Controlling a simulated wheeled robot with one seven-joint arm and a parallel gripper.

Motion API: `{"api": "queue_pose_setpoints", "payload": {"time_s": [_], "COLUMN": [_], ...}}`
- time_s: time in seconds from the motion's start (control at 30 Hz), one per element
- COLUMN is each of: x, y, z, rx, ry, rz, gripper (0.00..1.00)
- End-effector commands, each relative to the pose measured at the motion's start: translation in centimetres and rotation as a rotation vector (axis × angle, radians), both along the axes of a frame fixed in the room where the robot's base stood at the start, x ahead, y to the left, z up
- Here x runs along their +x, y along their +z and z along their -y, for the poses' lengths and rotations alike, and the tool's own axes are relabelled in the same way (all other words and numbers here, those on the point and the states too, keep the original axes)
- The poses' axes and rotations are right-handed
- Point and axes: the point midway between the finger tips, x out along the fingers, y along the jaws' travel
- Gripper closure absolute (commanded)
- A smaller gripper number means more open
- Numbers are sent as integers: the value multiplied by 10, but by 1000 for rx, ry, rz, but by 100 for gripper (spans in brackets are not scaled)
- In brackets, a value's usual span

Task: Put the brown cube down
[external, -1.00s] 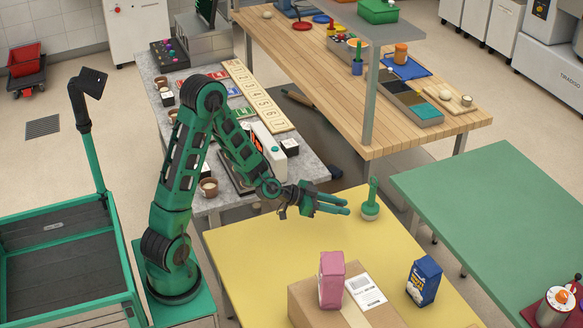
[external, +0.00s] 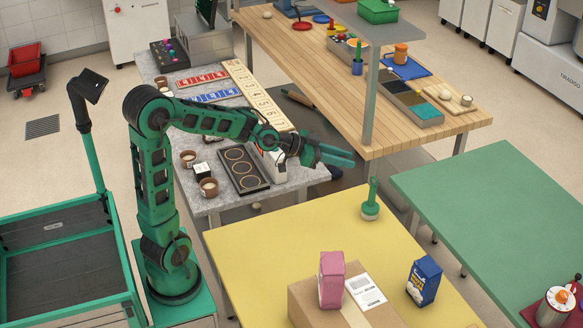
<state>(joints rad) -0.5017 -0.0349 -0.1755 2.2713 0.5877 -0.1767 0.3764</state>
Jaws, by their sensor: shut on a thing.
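My gripper (external: 342,156) is at the end of my outstretched arm, near the right end of the grey counter (external: 225,205). Its fingers point right, over the gap between the counter, the wooden table and the yellow table (external: 290,235). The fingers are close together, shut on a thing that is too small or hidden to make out. I cannot see a brown cube anywhere in view.
The counter holds a black three-ring tray (external: 242,169), brown cups (external: 208,187), a number board (external: 258,95) and a white device (external: 269,163). The yellow table holds a green-handled object (external: 371,200), a cardboard box (external: 310,305) and a blue packet (external: 424,281). The green table (external: 500,210) is mostly clear.

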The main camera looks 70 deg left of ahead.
Motion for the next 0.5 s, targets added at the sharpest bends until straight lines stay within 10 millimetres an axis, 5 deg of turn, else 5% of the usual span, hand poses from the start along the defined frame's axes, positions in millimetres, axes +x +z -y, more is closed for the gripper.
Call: {"api": "queue_pose_setpoints", "payload": {"time_s": [0.07,0.5], "x": [0,51], "y": [18,-8], "z": [0,9], "rx": [3,0], "ry": [0,122], "rz": [5,-1], "gripper": [95,95]}}
